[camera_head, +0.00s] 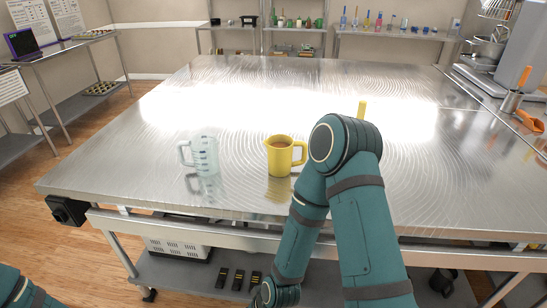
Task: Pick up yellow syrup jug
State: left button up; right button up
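The yellow syrup jug (279,160) stands upright on the metal table (120,175), left of my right arm's bent elbow. Its handle points right and a brown content shows inside its rim. My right arm rises from the lower right, bends above the table and runs back down toward the bottom edge. Its gripper fingers are not visible. Only a part of my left arm shows in the bottom left corner, and its gripper is out of view.
A clear measuring jug (206,158) stands left of the yellow jug, apart from it. The table's middle is clear.

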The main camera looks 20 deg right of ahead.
aim_at(279, 146)
jog(key=j+z, duration=0.15)
jog(key=z, duration=0.2)
jog(key=i+j+z, duration=0.1)
jog(key=z, duration=0.25)
jog(key=j+z, duration=0.2)
jog(key=z, duration=0.15)
